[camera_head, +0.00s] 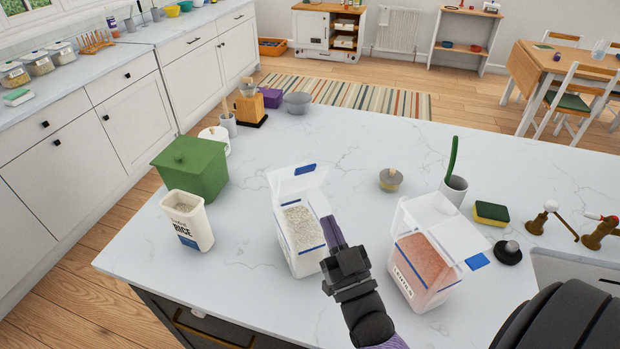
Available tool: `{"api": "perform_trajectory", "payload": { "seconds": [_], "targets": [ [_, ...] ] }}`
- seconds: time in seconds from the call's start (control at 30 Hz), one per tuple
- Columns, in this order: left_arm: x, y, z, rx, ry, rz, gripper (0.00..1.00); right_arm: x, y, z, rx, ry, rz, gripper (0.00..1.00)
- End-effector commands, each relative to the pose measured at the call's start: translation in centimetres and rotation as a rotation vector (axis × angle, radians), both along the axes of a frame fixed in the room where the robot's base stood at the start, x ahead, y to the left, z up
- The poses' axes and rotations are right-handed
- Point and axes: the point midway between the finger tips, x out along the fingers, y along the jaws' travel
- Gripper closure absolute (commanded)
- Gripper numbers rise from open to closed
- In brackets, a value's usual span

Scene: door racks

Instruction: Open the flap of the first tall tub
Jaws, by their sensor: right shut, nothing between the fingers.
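Two tall clear tubs stand on the marble counter. The left tub (308,262) holds white grains; its flap (297,181) stands raised at the far end, with a blue tab at the top. The right tub (408,284), labelled lentils, holds orange-red contents. Its clear flap (452,238) carries a blue tab at the right; I cannot tell how far open it is. My right gripper (335,232) is shut and empty, beside the left tub's right edge and between the two tubs. Whether it touches the tub is unclear. My left gripper is not in view.
A rice container (188,222) and a green bin (192,167) stand left. A small lidded bowl (390,180), a grey cup (454,190), a sponge (491,213) and a black knob-like object (508,252) are behind and right. The counter's middle back is clear.

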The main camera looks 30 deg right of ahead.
Motion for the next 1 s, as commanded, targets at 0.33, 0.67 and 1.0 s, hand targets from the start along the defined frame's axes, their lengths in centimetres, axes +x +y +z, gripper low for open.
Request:
{"api": "perform_trajectory", "payload": {
  "seconds": [0.33, 0.67, 1.0],
  "targets": [
    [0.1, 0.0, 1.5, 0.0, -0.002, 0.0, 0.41, 6.3, -1.1, 3.1, 0.001, -0.001, 0.0, 1.0],
    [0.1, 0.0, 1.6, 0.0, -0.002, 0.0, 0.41, 8.0, -1.4, 3.6, 0.0, 0.002, 0.001, 1.0],
    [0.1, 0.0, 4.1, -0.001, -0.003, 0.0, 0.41, 8.5, -1.4, 4.9, 0.012, 0.061, 0.0, 1.0]
  ]
}}
